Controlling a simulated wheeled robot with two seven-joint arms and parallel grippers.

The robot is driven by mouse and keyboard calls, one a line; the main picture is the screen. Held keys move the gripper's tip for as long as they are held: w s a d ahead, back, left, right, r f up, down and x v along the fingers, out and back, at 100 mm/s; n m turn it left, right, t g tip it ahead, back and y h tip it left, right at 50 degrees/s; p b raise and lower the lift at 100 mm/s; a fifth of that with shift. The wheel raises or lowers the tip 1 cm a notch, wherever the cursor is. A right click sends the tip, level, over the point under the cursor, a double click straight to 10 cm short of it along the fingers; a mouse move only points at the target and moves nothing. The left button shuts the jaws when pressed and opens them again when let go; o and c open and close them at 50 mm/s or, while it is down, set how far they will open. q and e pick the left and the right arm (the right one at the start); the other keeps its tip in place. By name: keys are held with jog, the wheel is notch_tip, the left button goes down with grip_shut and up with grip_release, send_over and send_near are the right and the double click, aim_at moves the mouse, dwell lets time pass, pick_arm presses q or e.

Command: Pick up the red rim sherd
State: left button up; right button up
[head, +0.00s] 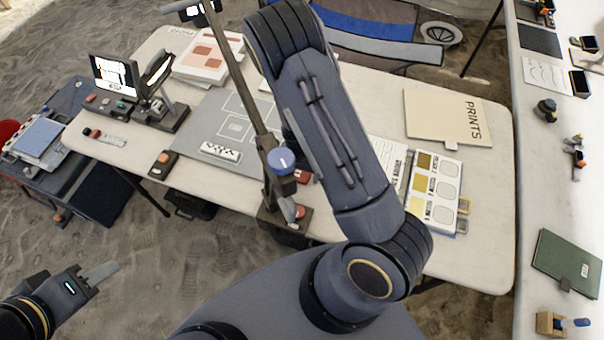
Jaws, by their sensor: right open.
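I cannot make out the red rim sherd for certain. A small red piece (302,177) shows on the table (480,255), partly behind my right arm. Its shape is too small to tell. What looks like a grey fingertip of my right gripper (287,209) shows just below and left of it, near the base of a stand. Most of that gripper is hidden by my arm; it is open, and I see nothing held. My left gripper (100,274) is low at the left, away from the table, pointing right. Only one finger shows clearly.
A slanted post with a blue knob (281,158) stands beside my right arm. A white counter (540,190) runs along the right. The table's right front is clear.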

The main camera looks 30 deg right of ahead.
jog(key=c, duration=1.1)
